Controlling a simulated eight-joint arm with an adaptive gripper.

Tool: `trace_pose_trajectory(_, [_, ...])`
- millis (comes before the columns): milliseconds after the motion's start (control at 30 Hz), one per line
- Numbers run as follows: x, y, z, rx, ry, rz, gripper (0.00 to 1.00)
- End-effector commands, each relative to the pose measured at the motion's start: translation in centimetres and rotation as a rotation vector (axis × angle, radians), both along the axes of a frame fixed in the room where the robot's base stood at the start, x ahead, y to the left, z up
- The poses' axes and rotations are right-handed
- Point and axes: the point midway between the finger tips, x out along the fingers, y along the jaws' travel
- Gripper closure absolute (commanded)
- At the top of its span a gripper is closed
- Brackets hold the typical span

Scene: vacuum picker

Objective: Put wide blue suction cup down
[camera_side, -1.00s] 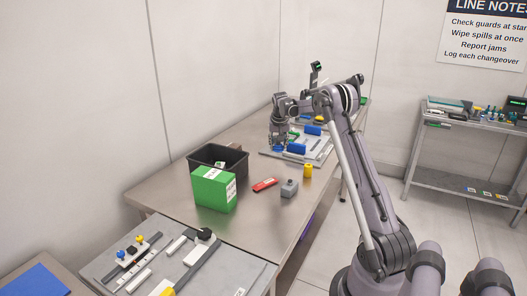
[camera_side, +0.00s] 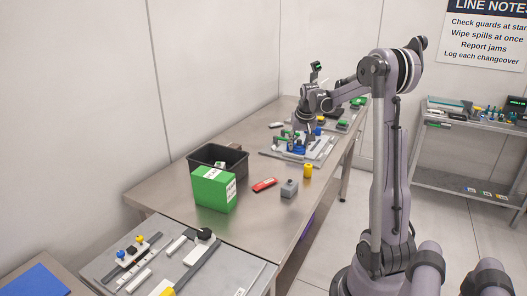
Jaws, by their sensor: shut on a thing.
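My gripper (camera_side: 307,139) is low over the grey fixture board (camera_side: 322,152) at the far end of the long table. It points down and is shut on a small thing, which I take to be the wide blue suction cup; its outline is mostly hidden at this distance. Blue parts (camera_side: 297,150) show just left of and below the fingers, and another blue part (camera_side: 318,131) shows behind them on the right. I cannot tell clearly which blue belongs to the cup, nor whether it touches the board.
A black bin (camera_side: 236,156), a green box (camera_side: 213,189), a red item (camera_side: 264,185), a grey switch box (camera_side: 289,188) and a yellow cylinder (camera_side: 308,171) stand nearer on the table (camera_side: 170,200). More parts lie beyond the board, including a green one (camera_side: 343,125).

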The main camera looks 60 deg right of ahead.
Motion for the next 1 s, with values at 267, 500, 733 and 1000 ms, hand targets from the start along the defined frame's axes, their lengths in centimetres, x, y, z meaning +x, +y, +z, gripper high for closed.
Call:
trace_pose_trajectory(267, [-4.8, 7.1, -0.3, 0.0, -0.002, 0.08, 0.76])
trace_pose_trajectory(500, [-8.4, 12.4, -1.7, -0.002, -0.004, 0.142, 0.76])
trace_pose_trajectory(733, [-10.1, 15.1, -2.8, -0.003, -0.006, 0.174, 0.76])
trace_pose_trajectory(1000, [-7.6, 16.8, -4.7, -0.003, -0.006, 0.188, 0.77])
